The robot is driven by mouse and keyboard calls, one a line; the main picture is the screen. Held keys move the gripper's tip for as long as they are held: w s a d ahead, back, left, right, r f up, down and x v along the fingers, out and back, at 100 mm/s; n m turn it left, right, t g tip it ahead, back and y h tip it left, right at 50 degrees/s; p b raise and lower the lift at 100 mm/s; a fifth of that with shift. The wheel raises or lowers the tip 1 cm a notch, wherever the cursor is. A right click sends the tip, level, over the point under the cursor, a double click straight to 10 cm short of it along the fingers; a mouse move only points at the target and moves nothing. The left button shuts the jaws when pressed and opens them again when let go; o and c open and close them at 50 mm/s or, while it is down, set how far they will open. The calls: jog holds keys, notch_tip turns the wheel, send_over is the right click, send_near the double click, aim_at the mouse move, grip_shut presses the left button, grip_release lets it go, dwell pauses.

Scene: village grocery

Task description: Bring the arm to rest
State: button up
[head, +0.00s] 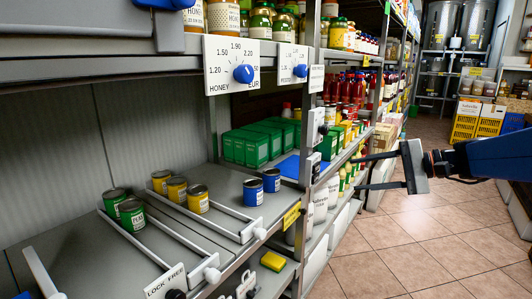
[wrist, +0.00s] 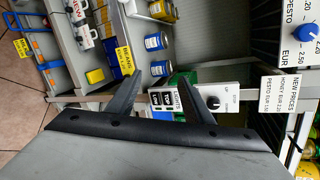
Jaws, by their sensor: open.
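My gripper (head: 354,173) is in the head view at the right, at the end of my blue arm, held out over the aisle beside the shelf's front edge. Its two dark fingers point left and stand apart with nothing between them. In the wrist view my gripper (wrist: 155,78) also shows open and empty, with a small switch panel (wrist: 164,99) and a dial box (wrist: 216,101) on the shelf front beyond it. I cannot tell how far the fingertips are from the shelf.
The left shelf holds green cans (head: 131,214), yellow cans (head: 197,198), blue cans (head: 271,180) and green boxes (head: 246,148). A honey price dial (head: 243,74) sits on the upper shelf front. The tiled aisle floor (head: 400,240) is clear. Yellow crates (head: 466,124) stand at the back.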

jog(key=s+a+f+n+g+h, duration=0.2)
jog(key=s+f+n+h, duration=0.15)
jog(key=s+f, duration=0.5)
jog(key=s+a+f+n+g+h, duration=0.25)
jog(key=s+f+h, duration=0.3)
jog(key=s, duration=0.65)
jog(key=s+d+f+n+t+h, duration=0.2)
jog(key=s+d+f+n+h, duration=0.1)
jog(key=d, duration=0.3)
jog(key=shift+s+f+n, duration=0.6)
jog(key=shift+s+f, duration=0.2)
jog(key=shift+s, duration=0.05)
jog(key=shift+t, duration=0.25)
jog(key=shift+c, duration=0.6)
